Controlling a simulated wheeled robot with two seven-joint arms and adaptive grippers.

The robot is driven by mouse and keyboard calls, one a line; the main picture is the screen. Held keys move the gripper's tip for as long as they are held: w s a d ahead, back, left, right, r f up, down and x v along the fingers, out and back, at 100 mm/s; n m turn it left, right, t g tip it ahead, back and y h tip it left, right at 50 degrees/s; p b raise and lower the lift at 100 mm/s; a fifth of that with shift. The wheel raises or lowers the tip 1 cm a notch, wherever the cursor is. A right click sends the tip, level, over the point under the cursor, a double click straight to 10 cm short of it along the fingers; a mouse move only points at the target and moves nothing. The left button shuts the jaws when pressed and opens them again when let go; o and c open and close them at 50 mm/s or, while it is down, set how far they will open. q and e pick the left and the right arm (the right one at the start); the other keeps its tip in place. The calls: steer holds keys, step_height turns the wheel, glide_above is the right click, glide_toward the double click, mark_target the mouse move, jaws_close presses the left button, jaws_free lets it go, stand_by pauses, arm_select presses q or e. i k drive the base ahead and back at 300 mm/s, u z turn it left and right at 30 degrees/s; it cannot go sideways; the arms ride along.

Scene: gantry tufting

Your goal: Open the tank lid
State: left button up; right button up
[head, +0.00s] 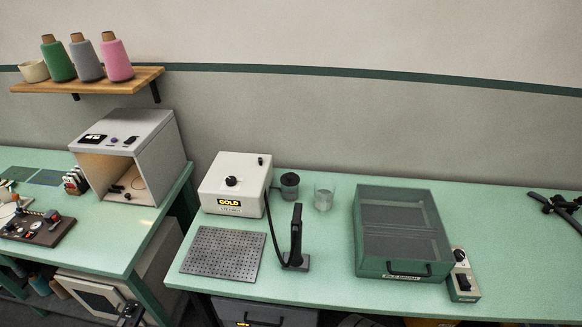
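The tank (361,240) is a green box on the right-hand table, with a label on its front. Its lid (405,225) is a dark, see-through panel in a green frame and appears to lie closed on the box. A black bar handle (408,274) is at the front edge. My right gripper (540,202) is at the far right edge, apart from the tank, with its fingers spread and nothing between them. A dark shape at the bottom left looks like my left gripper (130,312), in front of the table gap and far from the tank; its fingers are unclear.
A control box with a knob (462,279) stands right of the tank.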

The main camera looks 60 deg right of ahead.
mark_target(290, 179)
steer(key=z, duration=0.65)
steer(key=i, duration=0.85)
steer(key=z, duration=0.9)
